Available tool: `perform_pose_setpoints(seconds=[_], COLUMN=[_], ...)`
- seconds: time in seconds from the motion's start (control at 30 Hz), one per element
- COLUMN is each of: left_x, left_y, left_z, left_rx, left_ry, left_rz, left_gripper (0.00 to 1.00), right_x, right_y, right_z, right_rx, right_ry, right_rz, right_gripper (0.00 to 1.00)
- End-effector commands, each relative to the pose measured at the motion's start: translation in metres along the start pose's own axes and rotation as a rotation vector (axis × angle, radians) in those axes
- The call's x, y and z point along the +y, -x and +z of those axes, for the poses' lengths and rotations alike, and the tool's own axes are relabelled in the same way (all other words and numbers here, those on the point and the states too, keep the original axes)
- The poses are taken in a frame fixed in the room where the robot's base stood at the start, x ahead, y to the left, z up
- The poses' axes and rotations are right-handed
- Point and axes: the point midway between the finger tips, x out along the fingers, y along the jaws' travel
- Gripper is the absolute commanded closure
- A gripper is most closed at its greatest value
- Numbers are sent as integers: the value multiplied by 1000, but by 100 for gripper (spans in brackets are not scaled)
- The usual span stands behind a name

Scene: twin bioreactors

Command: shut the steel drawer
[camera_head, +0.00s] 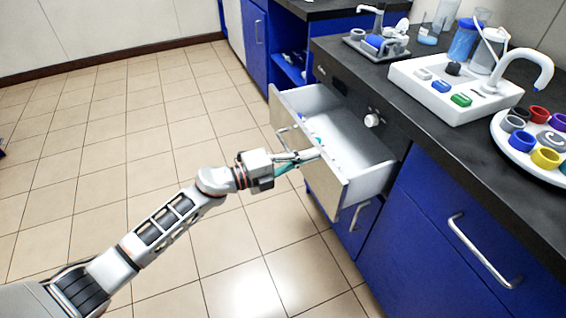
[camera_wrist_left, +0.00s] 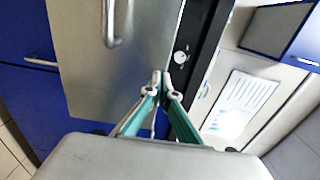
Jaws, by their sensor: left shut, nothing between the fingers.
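The steel drawer (camera_head: 338,128) is pulled well out of the counter front in the head view. Its front panel (camera_head: 322,178) carries a bar handle, and a few small coloured things show inside. In the left wrist view the steel panel (camera_wrist_left: 85,65) and its handle (camera_wrist_left: 116,25) are at upper left. My left gripper (camera_head: 317,154) is at the top of the drawer front. Its fingers are shut and empty, with the tips (camera_wrist_left: 163,76) by the panel's edge in the wrist view; I cannot tell whether they touch it. My right gripper is not in view.
Blue cabinets (camera_head: 420,235) with bar handles flank the drawer. The dark countertop (camera_head: 440,140) above holds a white sink unit (camera_head: 460,90) and a round tray (camera_head: 520,155) of coloured cups. A knob (camera_head: 373,120) protrudes behind the drawer.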

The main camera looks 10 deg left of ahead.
Motion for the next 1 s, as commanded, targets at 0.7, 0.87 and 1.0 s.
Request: perform_pose_setpoints(seconds=[0.7, 0.87, 1.0], left_x=[3, 1, 1], left_y=[-124, -128, -128], left_z=[0, 1, 1], left_rx=[-1, -1, -1], left_ry=[2, 0, 0], left_rz=[1, 0, 0], left_gripper=[100, 100, 100], right_x=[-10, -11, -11], right_y=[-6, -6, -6], right_z=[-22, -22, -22], right_rx=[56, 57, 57], right_ry=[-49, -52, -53], right_rz=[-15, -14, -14], right_gripper=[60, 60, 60])
